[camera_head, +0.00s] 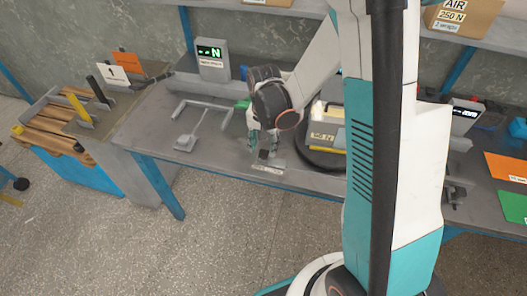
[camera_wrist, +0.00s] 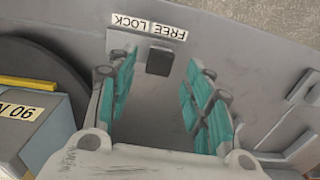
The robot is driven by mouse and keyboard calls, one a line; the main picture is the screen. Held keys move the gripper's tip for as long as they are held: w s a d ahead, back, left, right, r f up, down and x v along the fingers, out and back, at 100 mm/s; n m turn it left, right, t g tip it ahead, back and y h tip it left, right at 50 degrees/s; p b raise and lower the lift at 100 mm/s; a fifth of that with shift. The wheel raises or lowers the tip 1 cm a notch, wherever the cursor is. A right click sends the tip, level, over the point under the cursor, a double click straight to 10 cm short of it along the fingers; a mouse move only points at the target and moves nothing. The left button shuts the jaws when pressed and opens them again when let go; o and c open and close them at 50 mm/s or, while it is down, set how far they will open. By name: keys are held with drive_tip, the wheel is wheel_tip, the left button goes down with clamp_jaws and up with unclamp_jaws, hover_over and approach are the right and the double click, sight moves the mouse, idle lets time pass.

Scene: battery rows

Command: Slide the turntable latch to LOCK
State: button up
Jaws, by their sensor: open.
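The turntable latch (camera_wrist: 160,61) is a small dark block in the wrist view, beside upside-down white labels reading LOCK (camera_wrist: 130,23) and FREE (camera_wrist: 168,30). It stands nearer FREE than LOCK. In the head view the latch (camera_head: 263,155) is a small dark piece near the table's front edge. My gripper (camera_wrist: 158,78) is open, its teal fingers on either side of the latch with gaps visible; I cannot tell how far above the table the tips are. In the head view my gripper (camera_head: 265,138) is over the latch. The dark round turntable (camera_wrist: 42,72) is partly hidden by my arm in the head view.
A grey frame (camera_head: 203,108) and a display (camera_head: 211,58) stand left on the table (camera_head: 150,125). Orange (camera_head: 507,167) and green (camera_head: 513,207) sheets lie at the right.

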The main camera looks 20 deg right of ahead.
sight(279, 163)
drive_tip(key=shift+f, duration=1.2)
clamp_jaws()
drive_tip(key=s+d, duration=0.1)
drive_tip(key=d, duration=0.1)
drive_tip(key=s+d+b, duration=0.1)
drive_tip(key=s+d, duration=0.1)
drive_tip(key=shift+s+d+b, duration=0.1)
drive_tip(key=shift+d+b, duration=0.05)
drive_tip(key=shift+b, duration=0.15)
unclamp_jaws()
wheel_tip(279, 163, up, 12)
